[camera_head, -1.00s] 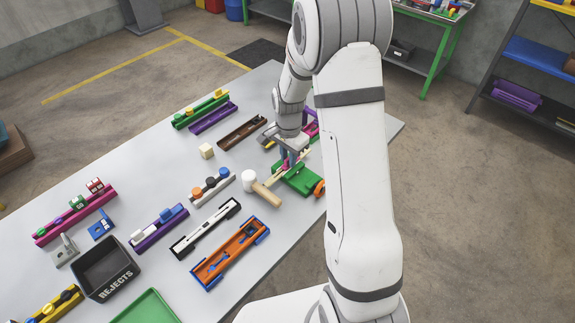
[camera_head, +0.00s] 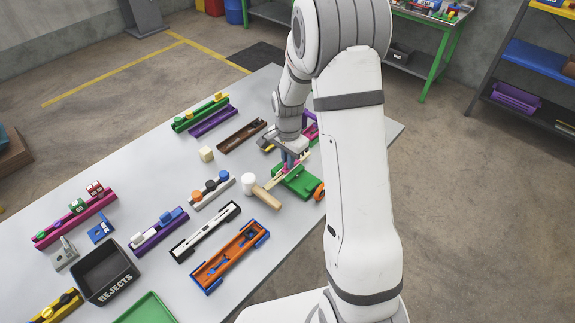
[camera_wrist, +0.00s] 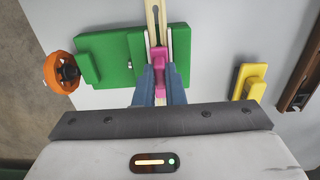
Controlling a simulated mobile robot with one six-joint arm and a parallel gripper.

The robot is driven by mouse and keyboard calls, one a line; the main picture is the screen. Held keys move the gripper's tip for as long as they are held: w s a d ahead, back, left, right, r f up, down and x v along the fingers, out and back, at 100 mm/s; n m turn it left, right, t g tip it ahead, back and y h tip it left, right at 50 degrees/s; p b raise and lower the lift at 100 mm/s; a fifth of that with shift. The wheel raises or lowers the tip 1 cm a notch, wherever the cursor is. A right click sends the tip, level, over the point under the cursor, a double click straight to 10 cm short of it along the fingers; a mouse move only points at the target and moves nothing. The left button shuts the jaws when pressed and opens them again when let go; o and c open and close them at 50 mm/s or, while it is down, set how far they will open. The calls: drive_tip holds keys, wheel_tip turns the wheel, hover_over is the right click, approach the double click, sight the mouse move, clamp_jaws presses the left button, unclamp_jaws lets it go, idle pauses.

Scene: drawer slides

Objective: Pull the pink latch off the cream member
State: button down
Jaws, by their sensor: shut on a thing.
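The pink latch (camera_wrist: 158,60) sits on the cream member (camera_wrist: 153,18) in the wrist view. The cream member is a slim slotted strip lying across a green fixture (camera_wrist: 109,55). My gripper (camera_wrist: 159,78) has its blue fingers on both sides of the latch and is shut on it. In the head view my gripper (camera_head: 290,163) points down over the green fixture (camera_head: 298,183), and the cream member (camera_head: 278,177) sticks out to its lower left. The latch is mostly hidden by the fingers there. I cannot tell whether the latch is apart from the member.
An orange handwheel (camera_wrist: 63,72) is on the fixture's left side. A yellow block piece (camera_wrist: 249,83) and a brown rail (camera_wrist: 302,75) lie to the right. A wooden mallet (camera_head: 265,194) lies close by the fixture. Several slide assemblies and a black rejects bin (camera_head: 105,275) fill the table's left.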

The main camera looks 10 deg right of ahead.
drive_tip(key=shift+r, duration=0.35)
drive_tip(key=shift+r+p, duration=0.25)
drive_tip(key=shift+p, duration=0.1)
drive_tip(key=shift+r, duration=0.1)
drive_tip(key=shift+r+p, duration=0.85)
drive_tip(key=shift+r, duration=0.5)
